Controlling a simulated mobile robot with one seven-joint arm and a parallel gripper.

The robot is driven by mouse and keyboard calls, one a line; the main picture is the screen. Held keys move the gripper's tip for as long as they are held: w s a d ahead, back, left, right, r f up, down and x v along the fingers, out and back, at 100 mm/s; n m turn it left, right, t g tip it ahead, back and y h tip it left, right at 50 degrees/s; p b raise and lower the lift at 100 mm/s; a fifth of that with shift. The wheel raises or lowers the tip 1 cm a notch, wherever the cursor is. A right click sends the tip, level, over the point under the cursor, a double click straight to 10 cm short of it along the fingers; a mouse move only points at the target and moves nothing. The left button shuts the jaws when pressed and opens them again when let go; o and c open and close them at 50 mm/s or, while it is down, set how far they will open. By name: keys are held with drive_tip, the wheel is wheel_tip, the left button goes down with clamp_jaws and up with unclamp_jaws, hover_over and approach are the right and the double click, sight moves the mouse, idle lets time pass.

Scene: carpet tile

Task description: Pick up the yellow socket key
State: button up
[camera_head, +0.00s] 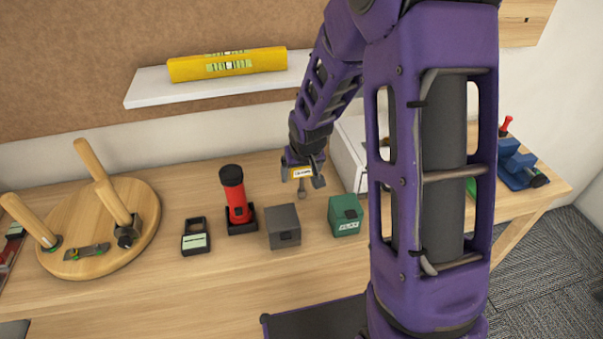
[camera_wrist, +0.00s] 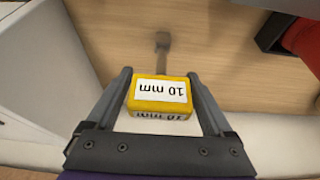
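The yellow socket key has a yellow block handle (camera_wrist: 161,92) with white "10 mm" labels and a grey metal shaft (camera_wrist: 162,44) pointing away toward the top of the wrist view. In the head view, its handle (camera_head: 301,172) is at the rear of the bench, with the shaft toward the front. My gripper (camera_wrist: 160,78) has one finger on each side of the handle, very close to it. I cannot tell whether the fingers press on it, or whether the key rests on the bench. My gripper also shows in the head view (camera_head: 302,179).
A grey box (camera_head: 283,227) and a green box (camera_head: 345,215) stand in front of the key. A red flashlight (camera_head: 236,200) stands to the left. A white box (camera_head: 349,153) is close on the right. A shelf (camera_head: 205,90) with a yellow level (camera_head: 228,64) is above.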

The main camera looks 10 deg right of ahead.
clamp_jaws()
idle(0.3)
